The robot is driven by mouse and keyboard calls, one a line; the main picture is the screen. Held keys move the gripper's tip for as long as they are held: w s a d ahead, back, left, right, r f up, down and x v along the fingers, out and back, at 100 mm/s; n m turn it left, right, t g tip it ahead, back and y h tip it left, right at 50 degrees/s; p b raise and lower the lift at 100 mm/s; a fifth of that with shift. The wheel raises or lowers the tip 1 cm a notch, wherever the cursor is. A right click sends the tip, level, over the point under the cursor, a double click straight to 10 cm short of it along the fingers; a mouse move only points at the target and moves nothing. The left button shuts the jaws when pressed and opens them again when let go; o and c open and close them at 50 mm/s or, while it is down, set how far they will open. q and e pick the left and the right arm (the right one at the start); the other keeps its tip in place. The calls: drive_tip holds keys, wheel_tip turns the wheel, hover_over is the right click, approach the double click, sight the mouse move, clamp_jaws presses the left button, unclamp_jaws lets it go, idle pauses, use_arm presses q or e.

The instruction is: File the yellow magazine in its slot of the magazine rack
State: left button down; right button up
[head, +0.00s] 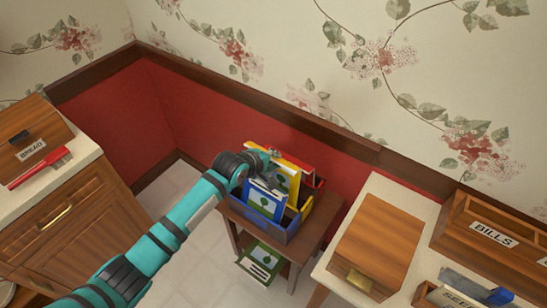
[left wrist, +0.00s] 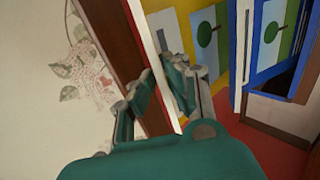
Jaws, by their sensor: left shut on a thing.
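The yellow magazine (head: 290,172), with a tree picture on its cover, stands upright at the magazine rack, behind the blue magazine (head: 262,203). My left gripper (head: 268,165) is shut on its upper left edge. In the left wrist view, the fingers (left wrist: 158,90) are at the pale edge of the yellow magazine (left wrist: 175,30). The magazine rack has a blue front section (head: 278,233), a yellow section (head: 305,211) and a red one (head: 320,184) at the back. The yellow magazine's lower edge is hidden, so I cannot tell how deep it sits.
The rack stands on a small wooden table (head: 318,228) against the red wall panel. A green magazine (head: 260,262) lies on its lower shelf. A counter with a wooden box (head: 375,245) and a bills organizer (head: 490,235) is at the right.

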use_arm(q)
drive_tip(key=shift+f+b, duration=1.45)
drive_tip(key=shift+f, duration=1.15)
drive_tip(key=c, duration=1.3)
unclamp_jaws()
